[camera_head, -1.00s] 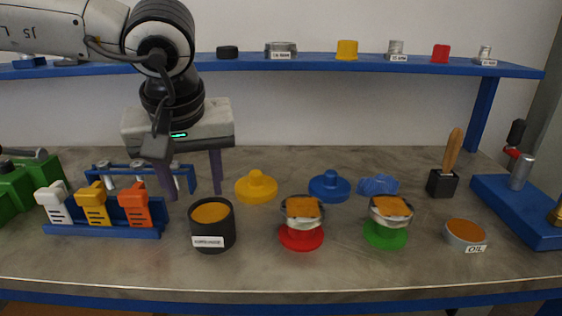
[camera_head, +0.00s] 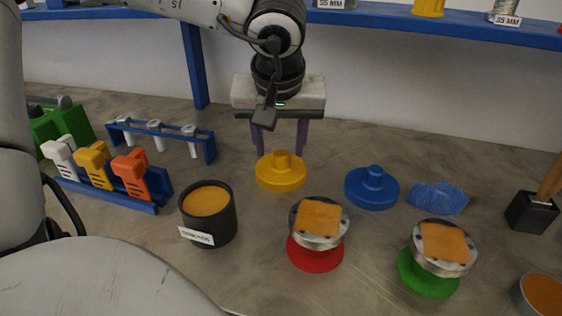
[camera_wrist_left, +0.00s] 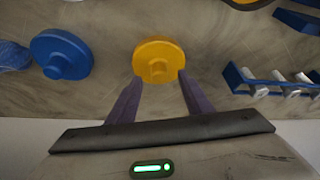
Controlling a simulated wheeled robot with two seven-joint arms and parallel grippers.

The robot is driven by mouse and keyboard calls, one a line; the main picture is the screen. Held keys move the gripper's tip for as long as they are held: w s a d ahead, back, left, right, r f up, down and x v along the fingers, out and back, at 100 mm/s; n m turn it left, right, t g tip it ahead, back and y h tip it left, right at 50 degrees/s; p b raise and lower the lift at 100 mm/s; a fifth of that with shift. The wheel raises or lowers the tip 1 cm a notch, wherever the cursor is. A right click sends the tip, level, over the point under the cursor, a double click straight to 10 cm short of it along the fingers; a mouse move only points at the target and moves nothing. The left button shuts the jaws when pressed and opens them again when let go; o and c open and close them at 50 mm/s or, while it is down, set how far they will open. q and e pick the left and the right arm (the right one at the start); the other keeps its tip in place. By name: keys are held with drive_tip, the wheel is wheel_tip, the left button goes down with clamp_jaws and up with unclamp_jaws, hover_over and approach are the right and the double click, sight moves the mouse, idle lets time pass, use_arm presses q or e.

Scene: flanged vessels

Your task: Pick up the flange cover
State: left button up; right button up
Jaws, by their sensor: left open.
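A yellow flange cover (camera_head: 281,176), a round disc with a knob on top, lies on the grey table; it also shows in the left wrist view (camera_wrist_left: 158,60). A similar blue flange cover (camera_head: 372,190) lies to its right in the head view and at the left in the wrist view (camera_wrist_left: 62,55). My left gripper (camera_head: 280,150) is open and empty, pointing down. Its two purple fingers are just behind and above the yellow cover in the head view. In the wrist view the cover lies ahead, between the lines of the fingertips. My right gripper is not in view.
Metal flanges with orange tops stand over a red base (camera_head: 315,253) and a green base (camera_head: 427,276). A dark cup (camera_head: 208,229) stands in front left. A blue cloth (camera_head: 437,198) lies right of the blue cover. A blue rack (camera_head: 106,197) is at left.

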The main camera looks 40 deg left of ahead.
sight(281, 154)
use_arm(q)
drive_tip(key=x, duration=0.3)
drive_tip(key=shift+w+a+f, duration=0.1)
drive_tip(key=shift+f, duration=0.05)
drive_tip(key=shift+c, duration=0.4)
drive_tip(key=c, duration=1)
drive_tip(key=shift+c, duration=0.2)
